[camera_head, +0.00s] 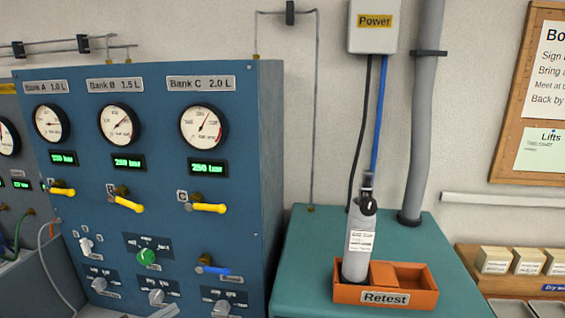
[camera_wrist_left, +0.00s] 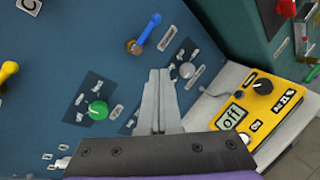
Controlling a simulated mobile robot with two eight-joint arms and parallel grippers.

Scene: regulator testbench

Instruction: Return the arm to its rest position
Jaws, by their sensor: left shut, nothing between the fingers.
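My left gripper (camera_wrist_left: 159,76) shows in the left wrist view. Its two grey fingers are pressed together with nothing between them. They point at the blue test panel (camera_wrist_left: 75,35) and overlap its lower controls, between a green knob (camera_wrist_left: 98,110) and a grey knob (camera_wrist_left: 187,70). I cannot tell how far the fingertips are from the panel. In the head view, only a small pale grey piece at the bottom edge may belong to this gripper. My right gripper is in neither view.
The blue panel (camera_head: 235,120) has gauges, yellow levers and a blue lever (camera_head: 213,268). A grey cylinder (camera_head: 361,240) stands in the orange Retest tray (camera_head: 385,298) on a teal cabinet (camera_head: 300,270). A yellow meter (camera_wrist_left: 262,112) lies on a pale ledge beside my gripper.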

